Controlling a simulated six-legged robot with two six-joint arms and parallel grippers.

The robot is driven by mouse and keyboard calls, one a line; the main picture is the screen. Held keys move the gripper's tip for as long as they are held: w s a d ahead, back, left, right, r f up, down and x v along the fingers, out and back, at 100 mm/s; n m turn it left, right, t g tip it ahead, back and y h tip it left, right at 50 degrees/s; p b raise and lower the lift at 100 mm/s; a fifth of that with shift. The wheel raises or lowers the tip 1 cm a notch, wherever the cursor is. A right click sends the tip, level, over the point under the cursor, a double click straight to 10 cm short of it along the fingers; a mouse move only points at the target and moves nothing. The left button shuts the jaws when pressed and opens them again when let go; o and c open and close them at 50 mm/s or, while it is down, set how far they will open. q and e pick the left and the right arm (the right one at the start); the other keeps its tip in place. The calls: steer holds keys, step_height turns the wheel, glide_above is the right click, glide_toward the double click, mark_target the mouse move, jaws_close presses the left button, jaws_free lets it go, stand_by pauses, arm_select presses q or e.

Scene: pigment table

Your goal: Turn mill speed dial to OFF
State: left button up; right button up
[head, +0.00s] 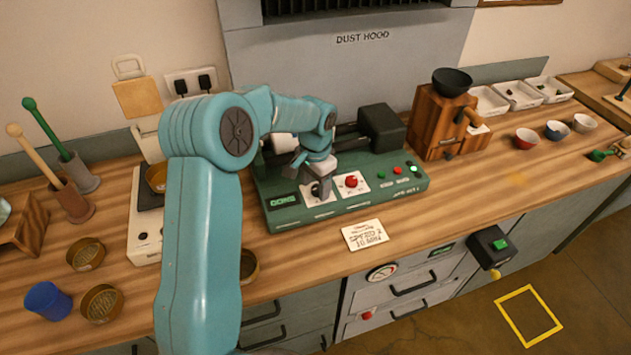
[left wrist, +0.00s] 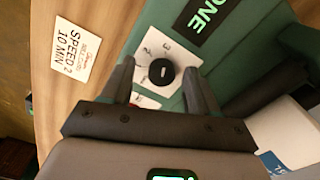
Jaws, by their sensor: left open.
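The green mill (head: 345,205) stands on the wooden bench under the dust hood. Its black speed dial (left wrist: 161,72) sits on a white plate (left wrist: 160,50) with numbers around it, in the left wrist view. In the head view the dial (head: 316,190) is partly covered by my gripper. My left gripper (left wrist: 158,85) is open, with one finger on each side of the dial; I cannot tell whether they touch it. It also shows in the head view (head: 312,178), pointing down at the mill's front panel. My right gripper is not in view.
A red button (head: 351,181) is right of the dial on the mill's panel. A card (head: 364,235) reading speed 2, 10 min lies in front. A wooden grinder (head: 445,122) stands to the right. Brass sieves (head: 102,304) and a blue cup (head: 48,301) are at left.

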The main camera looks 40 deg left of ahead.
arm_select(q)
steer(key=shift+w+a+f, duration=0.35)
steer(key=shift+w+f, duration=0.45)
steer(key=shift+w, duration=0.05)
steer(key=shift+d, duration=0.15)
steer(key=shift+s+d+r, duration=0.15)
steer(key=shift+s+r, duration=0.15)
steer(key=shift+s, duration=0.05)
steer(key=shift+c, duration=1.2)
steer(key=shift+s+r, duration=0.2)
steer(key=shift+s, duration=0.1)
steer(key=c, duration=0.5)
steer(key=shift+f, duration=0.1)
steer(key=c, duration=0.3)
steer(key=shift+w+f, duration=0.1)
steer(key=shift+w, duration=0.1)
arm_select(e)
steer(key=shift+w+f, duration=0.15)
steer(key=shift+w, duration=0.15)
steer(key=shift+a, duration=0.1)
